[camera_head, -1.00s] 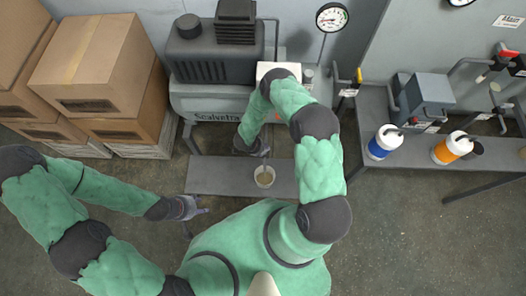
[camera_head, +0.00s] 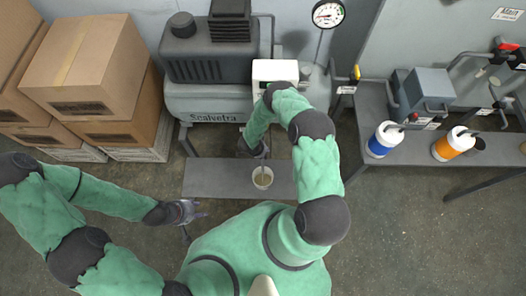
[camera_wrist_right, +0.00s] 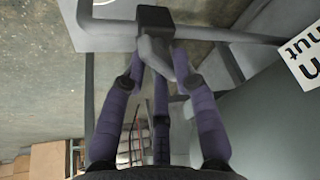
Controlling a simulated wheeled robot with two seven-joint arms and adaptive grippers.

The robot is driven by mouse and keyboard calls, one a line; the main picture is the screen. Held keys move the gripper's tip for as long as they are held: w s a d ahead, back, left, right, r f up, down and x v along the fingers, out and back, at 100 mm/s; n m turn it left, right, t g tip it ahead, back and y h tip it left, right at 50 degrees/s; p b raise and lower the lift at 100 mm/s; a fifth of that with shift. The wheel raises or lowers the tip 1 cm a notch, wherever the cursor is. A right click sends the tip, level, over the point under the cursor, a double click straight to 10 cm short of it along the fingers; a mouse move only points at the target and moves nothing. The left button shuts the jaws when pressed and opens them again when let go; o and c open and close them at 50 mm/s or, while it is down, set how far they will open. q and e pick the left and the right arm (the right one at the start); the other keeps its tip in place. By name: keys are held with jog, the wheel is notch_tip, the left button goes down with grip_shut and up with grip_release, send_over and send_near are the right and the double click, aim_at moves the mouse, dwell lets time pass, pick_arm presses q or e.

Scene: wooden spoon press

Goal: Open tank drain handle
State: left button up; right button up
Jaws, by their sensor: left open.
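The grey tank (camera_head: 190,101) with the label "Scalvetra" stands against the wall in the head view. My right gripper (camera_head: 251,149) is at the tank's lower front, partly hidden by my own forearm. In the right wrist view, the purple fingers of this gripper (camera_wrist_right: 159,62) reach around a grey handle (camera_wrist_right: 153,52) with a dark block at its top. The fingertips lie on both sides of the handle; whether they press on it is unclear. My left gripper (camera_head: 203,211) is open and empty, low at the left of the bench.
A cup (camera_head: 263,178) with brownish contents stands on the grey bench (camera_head: 215,178) below the tank. Cardboard boxes (camera_head: 90,62) are stacked at the left. A right-hand table (camera_head: 420,152) holds a blue-banded container (camera_head: 381,146) and an orange-banded container (camera_head: 449,148).

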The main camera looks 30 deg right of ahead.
grip_shut()
jog(key=shift+n, duration=0.3)
jog(key=n+t+b, duration=0.1)
jog(key=n, duration=0.2)
jog(key=shift+s+d+f+y, duration=0.1)
jog(key=shift+s+y, duration=0.05)
jog(key=shift+y, duration=0.15)
jog(key=shift+d+n+t+y+b, duration=0.1)
jog(key=shift+n+t+y+b, duration=0.3)
jog(key=shift+n, duration=0.95)
jog(key=shift+d+n+t+y+b, duration=0.1)
jog(key=shift+n+t+y+b, duration=0.3)
jog(key=shift+n, duration=0.95)
jog(key=o, duration=0.6)
grip_release()
jog(key=shift+o, duration=0.2)
